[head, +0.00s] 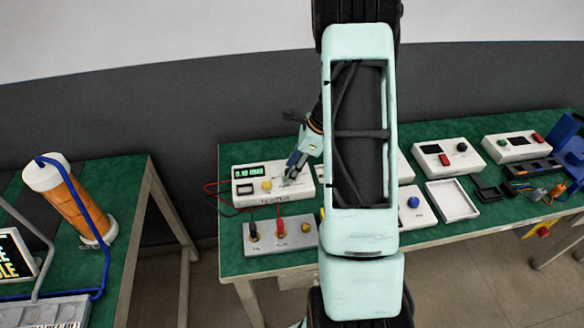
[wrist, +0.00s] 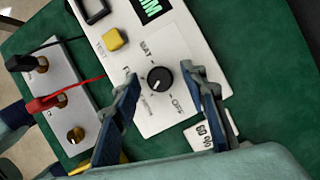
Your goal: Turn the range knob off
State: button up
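The range knob (wrist: 160,79) is a round black dial on the face of a white meter box (wrist: 178,45). My gripper (wrist: 161,76) is open, with one blue finger on each side of the knob and visible gaps between. In the head view the meter box (head: 245,199) stands on the green bench with a lit display, and my gripper (head: 291,176) hangs over its right part, hiding the knob.
A yellow TEST button (wrist: 114,39) sits beside the knob. A white terminal panel (head: 284,244) with black and red plugged leads stands in front of the meter. Other white instruments (head: 448,157) fill the bench to the right. A 60 % label (wrist: 210,136) lies near the fingers.

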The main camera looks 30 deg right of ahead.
jog(key=shift+c, duration=0.3)
grip_shut()
jog(key=n+g, duration=0.1)
jog(key=n, duration=0.2)
jog(key=n+g, duration=0.1)
jog(key=n, duration=0.1)
jog(key=shift+w+n+y, duration=0.15)
jog(key=shift+n+y, duration=0.25)
jog(key=n+g, duration=0.1)
jog(key=n, duration=0.2)
jog(key=n+g, duration=0.1)
jog(key=n, duration=0.1)
jog(key=shift+w+n+h+b, duration=0.15)
jog(key=shift+n+h+b, duration=0.15)
jog(key=shift+n, duration=0.4)
jog(key=shift+o, duration=0.3)
grip_release()
